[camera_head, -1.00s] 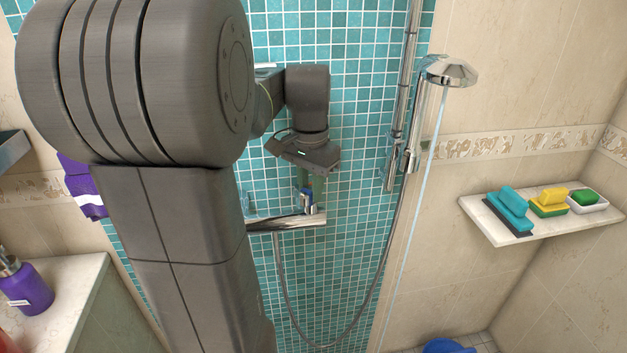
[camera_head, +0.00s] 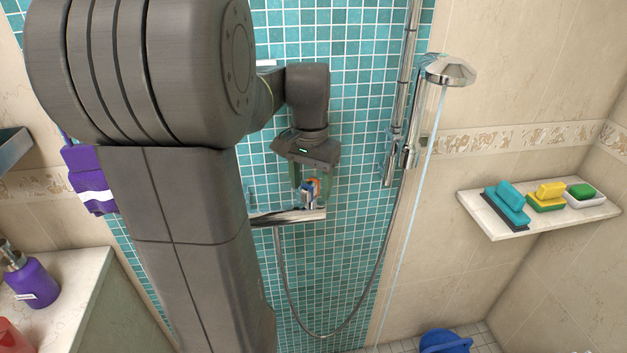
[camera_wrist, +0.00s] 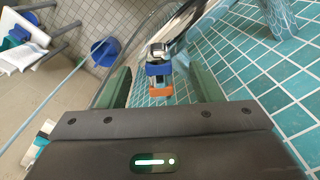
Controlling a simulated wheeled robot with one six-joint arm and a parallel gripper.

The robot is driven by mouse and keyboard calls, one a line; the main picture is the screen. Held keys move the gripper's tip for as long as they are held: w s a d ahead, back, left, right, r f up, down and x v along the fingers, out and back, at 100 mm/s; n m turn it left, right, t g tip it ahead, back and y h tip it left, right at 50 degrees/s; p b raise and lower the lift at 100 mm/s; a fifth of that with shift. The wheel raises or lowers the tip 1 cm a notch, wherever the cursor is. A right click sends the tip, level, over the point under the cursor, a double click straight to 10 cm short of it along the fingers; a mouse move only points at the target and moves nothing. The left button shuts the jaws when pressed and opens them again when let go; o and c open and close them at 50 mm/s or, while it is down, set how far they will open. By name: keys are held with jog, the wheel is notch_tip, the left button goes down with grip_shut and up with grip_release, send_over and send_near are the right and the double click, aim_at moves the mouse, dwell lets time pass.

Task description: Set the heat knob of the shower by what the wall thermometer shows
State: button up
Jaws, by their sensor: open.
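The chrome shower mixer bar (camera_head: 290,217) runs across the teal tiled wall below my gripper. Its heat knob (camera_head: 311,188), with blue and orange parts, stands up at the bar's right end; it also shows in the wrist view (camera_wrist: 159,70). My gripper (camera_head: 310,183) is open and points down over the knob. In the wrist view its green fingers (camera_wrist: 159,85) lie on either side of the knob, with gaps visible; I cannot tell whether either touches it. I cannot make out a wall thermometer; a white edge on the wall is mostly hidden behind my arm.
The chrome shower head (camera_head: 450,70) and its rail (camera_head: 402,90) stand to the right, with a hose (camera_head: 350,320) looping below. A shelf (camera_head: 480,220) with several sponges is farther right. A purple bottle (camera_head: 32,280) stands on the left counter. A purple towel (camera_head: 88,180) hangs behind my arm.

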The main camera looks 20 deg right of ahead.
jog(key=shift+r, duration=0.15)
notch_tip(320, 180, up, 7)
jog(key=p, duration=0.6)
jog(key=shift+p, duration=0.3)
jog(key=shift+f, duration=0.25)
notch_tip(320, 180, down, 7)
jog(key=b, duration=0.7)
jog(key=shift+f, duration=0.15)
jog(key=shift+r+m+b, duration=0.25)
jog(key=shift+m+b, duration=0.15)
jog(key=shift+m, duration=0.1)
jog(key=shift+r+p, duration=0.15)
jog(key=shift+p, duration=0.2)
